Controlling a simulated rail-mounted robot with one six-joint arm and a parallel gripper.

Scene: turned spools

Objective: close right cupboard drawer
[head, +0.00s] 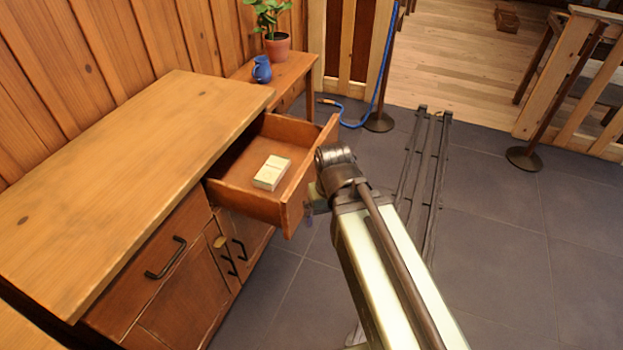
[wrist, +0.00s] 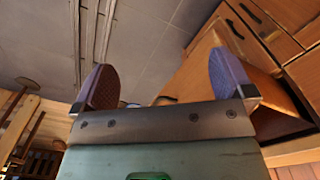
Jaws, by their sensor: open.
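The right cupboard drawer (head: 291,203) stands pulled well out from under the cupboard's wooden top in the head view. A small pale box (head: 271,172) lies inside it. My gripper (head: 311,212) is at the outer side of the drawer front, mostly hidden behind my own wrist. In the wrist view, my gripper (wrist: 160,66) has its two purple fingers spread wide with nothing between them. The drawer (wrist: 188,78) shows there beside and partly behind the right finger. I cannot tell whether the gripper touches the drawer front.
The cupboard (head: 130,160) has a closed left drawer and doors below with dark handles. A side table (head: 295,68) beyond holds a blue jug (head: 262,69) and a potted plant (head: 277,43). Floor rails (head: 425,165) and barrier posts (head: 525,158) stand right; grey floor is open between.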

